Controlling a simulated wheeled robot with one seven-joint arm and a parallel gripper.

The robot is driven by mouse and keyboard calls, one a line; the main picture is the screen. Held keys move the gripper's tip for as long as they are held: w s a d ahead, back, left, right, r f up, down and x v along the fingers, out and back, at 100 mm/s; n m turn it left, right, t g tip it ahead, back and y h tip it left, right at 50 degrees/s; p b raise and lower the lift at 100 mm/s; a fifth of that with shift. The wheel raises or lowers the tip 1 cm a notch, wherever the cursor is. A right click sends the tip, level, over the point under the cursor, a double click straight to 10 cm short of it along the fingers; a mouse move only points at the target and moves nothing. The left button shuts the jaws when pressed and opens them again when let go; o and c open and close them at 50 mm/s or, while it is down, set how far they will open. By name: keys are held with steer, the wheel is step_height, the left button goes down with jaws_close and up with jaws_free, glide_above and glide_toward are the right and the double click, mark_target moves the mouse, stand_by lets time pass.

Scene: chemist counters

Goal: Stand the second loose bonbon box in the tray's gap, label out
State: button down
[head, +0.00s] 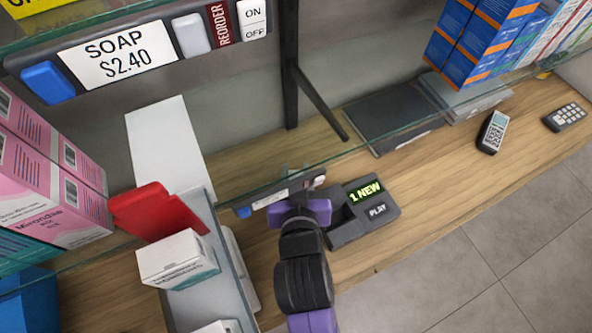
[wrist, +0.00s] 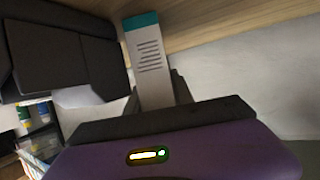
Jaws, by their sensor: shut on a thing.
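My gripper (head: 305,180) is at the middle of the head view, by the glass shelf's front edge. In the wrist view it is shut on a slim whitish box (wrist: 150,62) with a teal end and several printed lines on the face towards the camera. This looks like the bonbon box; in the head view I cannot make it out clearly. A long grey tray-like piece (head: 227,250) lies at lower left. A white box with a teal edge (head: 178,259) stands over it, and another white box (head: 220,327) is cut off below. I cannot tell where the gap is.
Red pieces (head: 155,210) stand behind the white box. Pink cartons (head: 45,185) fill the left. A glass shelf with a soap price strip (head: 118,52) hangs above. A dark device reading "1 NEW" (head: 365,205) is right of my gripper. Bare wooden counter (head: 430,185) lies further right.

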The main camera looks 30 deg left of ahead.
steer(key=c, duration=1.1)
jaws_free()
steer(key=shift+r, duration=0.2)
steer(key=shift+s+d, duration=0.2)
steer(key=shift+s, duration=0.1)
steer(key=v, duration=1.1)
steer(key=shift+b, duration=0.45)
steer(key=shift+s+d+r, duration=0.1)
steer(key=shift+d, duration=0.1)
